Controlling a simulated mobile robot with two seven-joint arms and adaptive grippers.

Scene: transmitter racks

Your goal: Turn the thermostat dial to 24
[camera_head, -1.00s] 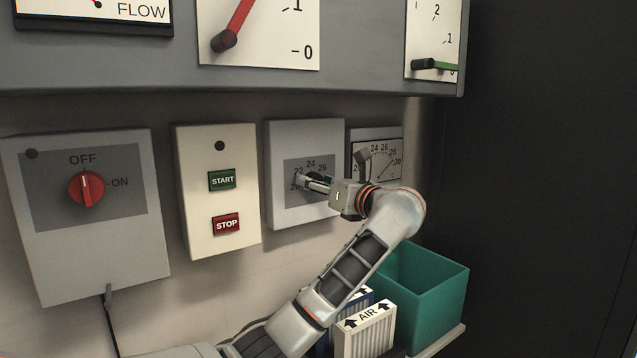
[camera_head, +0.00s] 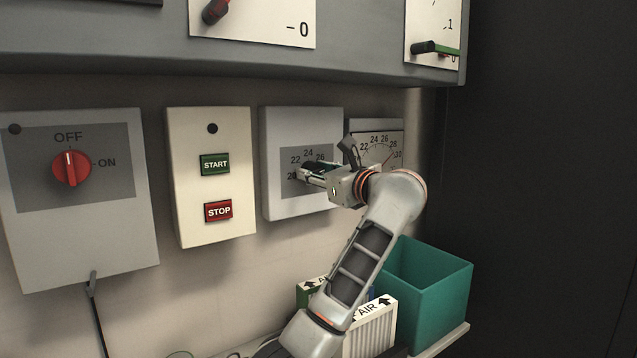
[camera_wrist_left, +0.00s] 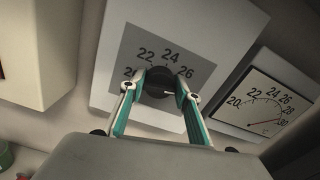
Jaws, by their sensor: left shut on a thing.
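The thermostat is a light grey box (camera_head: 298,210) on the wall with a grey scale plate; 22, 24 and 26 are readable. My left gripper (camera_head: 310,173) is at the dial. In the left wrist view its two teal-lined fingers (camera_wrist_left: 158,88) are shut on the dial, one on each side. The fingers hide part of the scale's lower left. My right gripper is not in view.
A temperature gauge (camera_head: 389,155) hangs right of the thermostat, its red needle near 30. Left are a START/STOP box (camera_head: 212,188) and a red OFF/ON switch (camera_head: 71,168). A cabinet overhangs above. A teal bin (camera_head: 432,295) and AIR filters (camera_head: 370,330) stand below.

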